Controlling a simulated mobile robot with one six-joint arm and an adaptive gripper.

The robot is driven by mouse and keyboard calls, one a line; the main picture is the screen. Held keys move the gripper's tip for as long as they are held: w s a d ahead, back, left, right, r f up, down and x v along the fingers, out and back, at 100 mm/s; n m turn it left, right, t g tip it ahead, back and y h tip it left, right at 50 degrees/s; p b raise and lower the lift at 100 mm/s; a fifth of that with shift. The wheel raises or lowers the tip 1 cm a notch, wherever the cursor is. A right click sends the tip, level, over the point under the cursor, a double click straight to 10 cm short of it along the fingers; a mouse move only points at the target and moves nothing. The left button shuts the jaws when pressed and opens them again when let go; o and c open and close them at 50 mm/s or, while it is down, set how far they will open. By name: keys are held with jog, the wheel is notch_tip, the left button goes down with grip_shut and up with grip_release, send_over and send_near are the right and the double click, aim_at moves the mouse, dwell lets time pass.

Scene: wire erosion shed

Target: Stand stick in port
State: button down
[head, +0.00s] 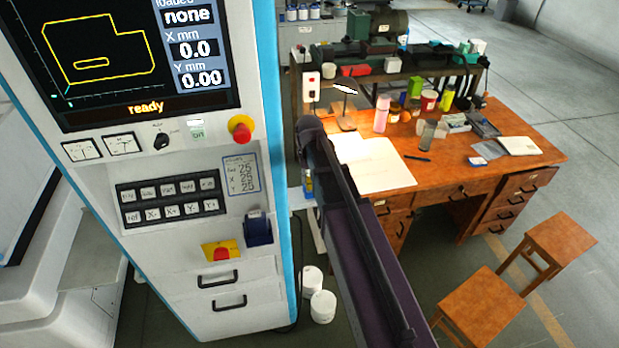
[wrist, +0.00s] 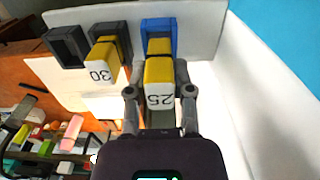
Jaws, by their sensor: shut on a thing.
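In the wrist view my gripper (wrist: 160,92) is shut on a yellow stick (wrist: 159,70) with a white end marked 25. The stick lies between both fingers, in line with a blue square holder (wrist: 159,24) behind it. More yellow shows at the blue holder's mouth; I cannot tell whether it is the same stick or how far in it sits. A second yellow stick marked 30 (wrist: 101,72) stands in a dark holder (wrist: 110,30) to the left. In the head view my arm hides the gripper and stick.
An empty dark holder (wrist: 68,46) is left of the others on a white plate (wrist: 199,30). A white wall (wrist: 262,110) rises close on the right. The head view shows a machine console (head: 180,270), its screen reading "loaded none", and a cluttered wooden desk (head: 450,165).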

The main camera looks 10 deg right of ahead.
jog(key=shift+f+b, duration=0.55)
jog(key=shift+f, duration=0.05)
jog(key=c, duration=0.5)
grip_release()
jog(key=shift+r, duration=0.2)
notch_tip(320, 180, up, 13)
jog(key=p, duration=1.3)
jog(key=shift+f, duration=0.1)
